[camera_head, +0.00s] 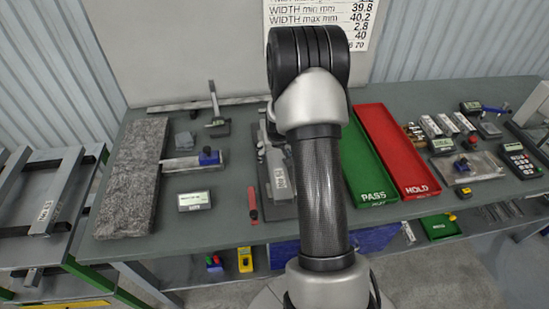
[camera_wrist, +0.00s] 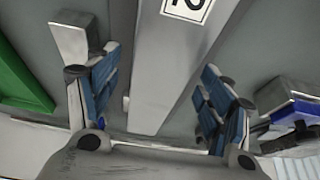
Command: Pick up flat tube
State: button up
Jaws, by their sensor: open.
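A long flat grey tube (camera_wrist: 165,75) with a white label bearing a black figure runs through the middle of the wrist view. My gripper (camera_wrist: 160,92) is open, with one blue-padded finger on each side of the tube. Gaps show between the tube and both fingers; I cannot tell how deep the fingers reach beside it. In the head view a grey labelled piece (camera_head: 279,175), likely the same tube, lies on a dark plate just left of my arm. My arm hides part of that area and my gripper there.
The green PASS tray (camera_head: 370,165) and red HOLD tray (camera_head: 405,160) lie right of my arm on the table. Grey blocks (camera_wrist: 290,92) show near the right finger.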

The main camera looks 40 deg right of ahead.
jog(key=shift+f, duration=0.1)
jog(key=shift+c, duration=0.5)
jog(key=c, duration=1.5)
jog(key=shift+w, duration=0.1)
jog(key=shift+c, duration=0.6)
